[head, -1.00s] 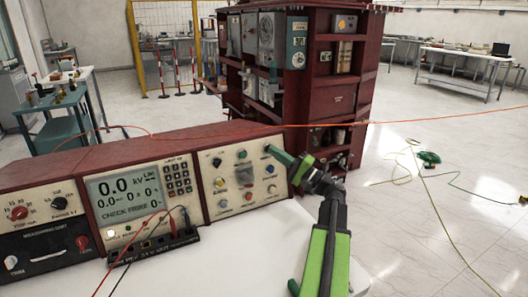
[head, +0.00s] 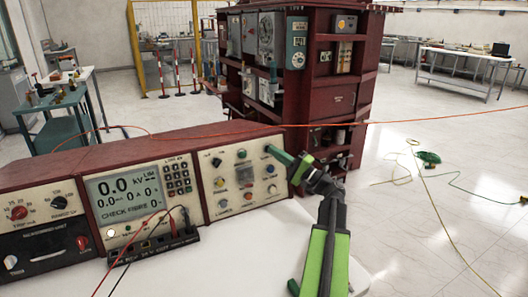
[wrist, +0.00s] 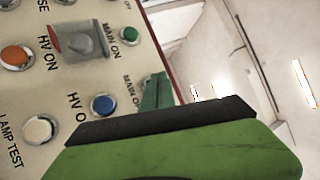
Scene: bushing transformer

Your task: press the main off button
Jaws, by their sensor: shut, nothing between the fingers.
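The control panel (head: 236,208) is the cream, right-hand section of the red console, with several coloured buttons. My gripper (head: 270,150) is shut and empty, its teal tip at the panel's upper right corner. In the wrist view the teal finger (wrist: 157,92) lies beside a partly hidden label (wrist: 130,90) reading "MAIN O…". The main off button seems to be behind this finger and is not visible. I cannot tell whether the tip touches it. The green main on button (wrist: 130,33) and a blue button (wrist: 103,105) are beside the finger.
A grey switch (wrist: 78,42), an orange button (wrist: 17,57) and a white lamp test button (wrist: 40,130) are on the same panel. The meter display (head: 125,195) is to its left. A white tabletop (head: 250,255) lies in front. A tall red cabinet (head: 335,95) stands behind.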

